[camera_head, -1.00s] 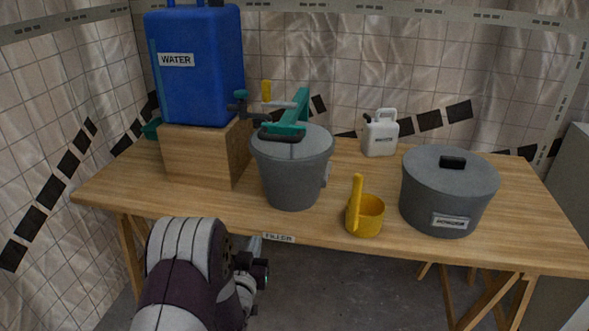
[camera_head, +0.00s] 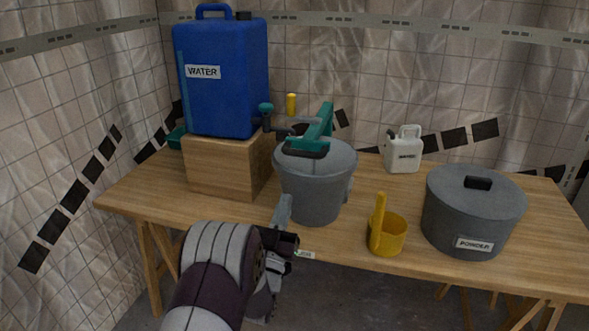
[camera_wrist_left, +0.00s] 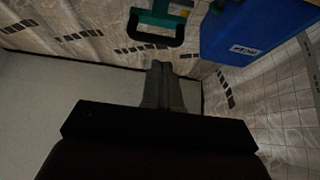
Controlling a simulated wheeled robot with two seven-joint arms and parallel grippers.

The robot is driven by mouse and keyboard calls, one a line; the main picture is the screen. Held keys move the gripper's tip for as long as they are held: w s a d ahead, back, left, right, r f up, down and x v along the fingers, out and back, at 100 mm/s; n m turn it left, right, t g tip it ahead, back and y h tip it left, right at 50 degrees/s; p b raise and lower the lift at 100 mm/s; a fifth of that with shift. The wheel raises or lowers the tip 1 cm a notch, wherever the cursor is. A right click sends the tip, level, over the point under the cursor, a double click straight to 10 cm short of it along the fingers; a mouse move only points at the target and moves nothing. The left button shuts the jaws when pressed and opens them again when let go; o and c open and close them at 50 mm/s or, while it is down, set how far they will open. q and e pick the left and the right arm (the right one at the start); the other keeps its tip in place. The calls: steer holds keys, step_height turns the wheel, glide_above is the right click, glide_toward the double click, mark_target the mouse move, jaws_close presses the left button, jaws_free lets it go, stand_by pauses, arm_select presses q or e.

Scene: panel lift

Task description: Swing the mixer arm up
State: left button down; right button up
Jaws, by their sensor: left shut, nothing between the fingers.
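The mixer arm (camera_head: 322,124) is teal and lies across the top of a grey lidded bucket (camera_head: 312,190) on the table. Its dark handle loop (camera_head: 306,149) faces the front. The teal arm also shows at the top of the left wrist view (camera_wrist_left: 160,15), with the black handle loop (camera_wrist_left: 154,41) hanging below it. My left gripper (camera_head: 286,204) is in front of the bucket's lower left side, below the handle and apart from it. In the left wrist view its grey fingers (camera_wrist_left: 162,82) are together and empty. My right gripper is out of view.
A blue water tank (camera_head: 222,90) stands on a wooden block (camera_head: 228,165) left of the bucket, its tap reaching toward the mixer. A yellow scoop (camera_head: 388,235), a grey powder pot (camera_head: 472,215) and a white jug (camera_head: 403,150) stand to the right.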

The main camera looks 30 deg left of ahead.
mark_target(316, 155)
arm_select(q)
steer(key=x, duration=0.9)
steer(key=shift+w, duration=0.2)
steer(key=shift+r, duration=0.1)
